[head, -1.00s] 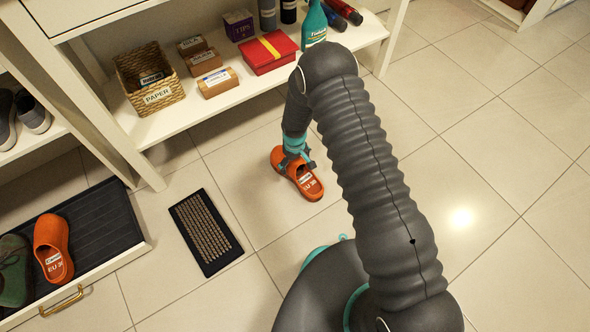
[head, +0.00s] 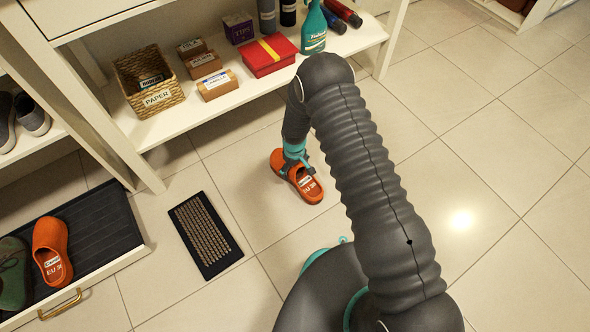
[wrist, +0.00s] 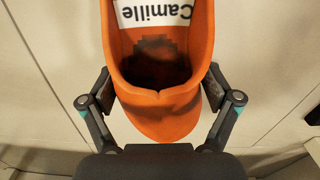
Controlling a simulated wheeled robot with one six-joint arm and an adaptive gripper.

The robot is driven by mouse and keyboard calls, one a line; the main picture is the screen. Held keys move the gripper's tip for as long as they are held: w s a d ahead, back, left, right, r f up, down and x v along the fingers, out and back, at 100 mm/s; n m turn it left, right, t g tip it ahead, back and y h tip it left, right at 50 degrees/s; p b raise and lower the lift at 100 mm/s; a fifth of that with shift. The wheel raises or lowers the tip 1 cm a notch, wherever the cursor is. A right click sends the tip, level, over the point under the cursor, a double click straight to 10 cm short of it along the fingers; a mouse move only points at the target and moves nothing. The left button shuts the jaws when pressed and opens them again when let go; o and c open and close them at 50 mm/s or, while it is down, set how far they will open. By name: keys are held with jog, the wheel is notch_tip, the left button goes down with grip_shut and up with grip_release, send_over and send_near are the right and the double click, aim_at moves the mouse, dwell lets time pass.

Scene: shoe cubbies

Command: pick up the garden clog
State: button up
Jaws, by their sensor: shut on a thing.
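An orange garden clog (head: 309,187) with a white label is at my gripper (head: 296,169), over the tiled floor in the middle of the head view. In the wrist view the clog (wrist: 165,112) shows its open top and a label reading "Camille". My gripper (wrist: 160,100) has one finger against each side of the clog and is shut on it. Whether the clog touches the floor I cannot tell. A second orange clog (head: 50,262) sits in the pull-out tray (head: 110,222) at the left, beside a dark green shoe (head: 13,275).
A black mat with a brown textured middle (head: 206,240) lies on the floor left of my gripper. A white shelf (head: 160,128) behind holds a basket (head: 150,83), small boxes, a red box (head: 268,56) and a spray bottle (head: 313,30). Floor to the right is clear.

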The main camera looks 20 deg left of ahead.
jog(key=shift+r, duration=0.65)
notch_tip(320, 180, up, 3)
jog(key=shift+w, duration=0.1)
jog(key=s+d+r+p, duration=0.1)
jog(key=s+d+r, duration=0.5)
jog(key=d, duration=0.3)
jog(key=shift+s+d+r, duration=0.25)
jog(key=shift+s+r, duration=0.05)
jog(key=shift+s, duration=0.15)
